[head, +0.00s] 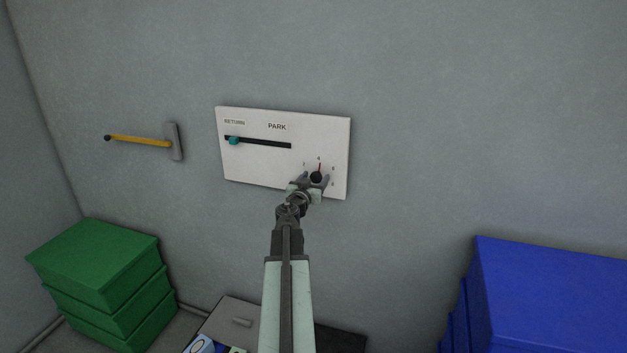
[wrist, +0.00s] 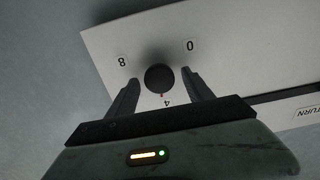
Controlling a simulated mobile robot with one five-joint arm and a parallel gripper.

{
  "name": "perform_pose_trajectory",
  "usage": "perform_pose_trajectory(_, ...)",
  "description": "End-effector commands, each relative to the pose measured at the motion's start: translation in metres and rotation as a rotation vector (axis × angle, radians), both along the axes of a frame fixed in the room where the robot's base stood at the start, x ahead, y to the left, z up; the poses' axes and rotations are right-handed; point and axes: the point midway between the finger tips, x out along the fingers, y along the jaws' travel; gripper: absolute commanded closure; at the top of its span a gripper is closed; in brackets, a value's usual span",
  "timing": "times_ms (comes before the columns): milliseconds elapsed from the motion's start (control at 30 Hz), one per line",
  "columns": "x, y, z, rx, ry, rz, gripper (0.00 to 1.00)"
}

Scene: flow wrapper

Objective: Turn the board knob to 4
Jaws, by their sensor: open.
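The white board (head: 255,168) is on the grey wall and also fills much of the wrist view (wrist: 240,50). Its round black knob (head: 317,177) is near the lower right corner. In the wrist view the knob (wrist: 160,78) shows between the labels 8, 0 and 4. A small red mark at the knob's edge points at or very near the 4; the wrist picture is upside down. My gripper (head: 311,184) is at the knob, open, with one finger on each side. In the wrist view small gaps seem to show between fingers and knob; I cannot tell whether they touch.
A teal slider (head: 234,140) sits at the left end of the board's black slot, under RETURN. Green boxes (head: 95,262) stand lower left, blue boxes (head: 550,290) lower right. Wall right of the board is clear.

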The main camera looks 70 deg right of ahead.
Motion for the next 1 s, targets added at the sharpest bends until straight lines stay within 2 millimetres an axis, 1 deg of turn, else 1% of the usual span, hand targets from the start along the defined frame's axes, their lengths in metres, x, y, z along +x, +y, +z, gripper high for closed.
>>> perform_pose_trajectory(133, 0.0001, 0.001, 0.0, 0.0, 0.0, 0.0, 0.4)
perform_pose_trajectory(167, 0.0001, 0.001, 0.0, 0.0, 0.0, 0.0, 0.48)
perform_pose_trajectory(200, 0.0002, 0.0011, 0.0, 0.0, 0.0, 0.001, 0.6)
perform_pose_trajectory(267, 0.0002, 0.0011, 0.0, 0.0, 0.0, 0.001, 0.76)
perform_pose_trajectory(300, 0.0003, 0.0012, 0.0, 0.0, 0.0, 0.001, 0.87)
perform_pose_trajectory(333, 0.0004, 0.0012, 0.0, 0.0, 0.0, 0.001, 0.96)
perform_pose_trajectory(367, 0.0004, 0.0012, 0.0, 0.0, 0.0, 0.001, 1.0)
perform_pose_trajectory(467, 0.0006, 0.0013, 0.0, -0.001, 0.028, 0.001, 1.0)
perform_pose_trajectory(633, 0.0012, 0.0015, -0.0001, -0.004, 0.135, 0.001, 1.0)
perform_pose_trajectory(867, 0.0014, 0.0017, -0.0001, -0.005, 0.142, 0.001, 1.0)
perform_pose_trajectory(900, 0.0015, 0.0018, -0.0001, -0.005, 0.142, 0.001, 0.58)
perform_pose_trajectory(967, 0.0016, 0.0019, -0.0001, -0.005, 0.141, 0.001, 0.41)
perform_pose_trajectory(1000, 0.0017, 0.0019, -0.0001, -0.005, 0.141, 0.001, 0.4)
